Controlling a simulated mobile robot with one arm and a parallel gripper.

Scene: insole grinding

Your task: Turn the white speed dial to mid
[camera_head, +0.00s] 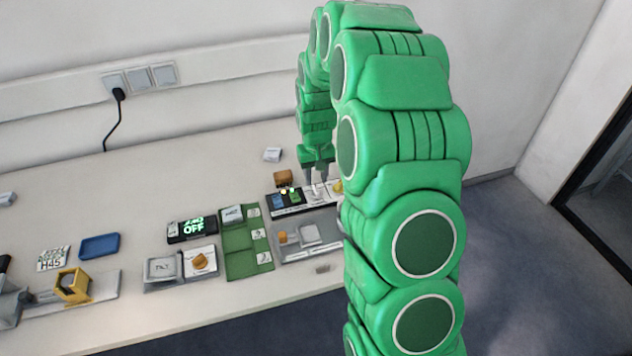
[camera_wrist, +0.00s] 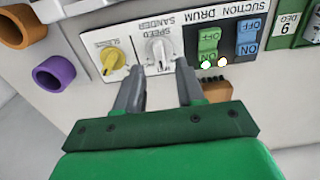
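The white speed dial (camera_wrist: 159,52) sits on a white plate labelled SPEED SANDER in the wrist view. Its pointer direction is too small to read with certainty. My gripper (camera_wrist: 158,68) is open, with its two grey fingers apart and their tips on either side of the dial's near edge. I cannot tell whether either finger touches the dial. In the head view my gripper (camera_head: 318,188) points down at the control panel (camera_head: 290,212), and the fingers largely hide the dial there.
A yellow dial (camera_wrist: 113,62) is left of the white one. Green (camera_wrist: 209,45) and blue (camera_wrist: 247,38) switches stand to its right. Purple (camera_wrist: 54,74) and orange (camera_wrist: 20,27) rings lie further left. A brown block (camera_wrist: 217,90) is beside the right finger.

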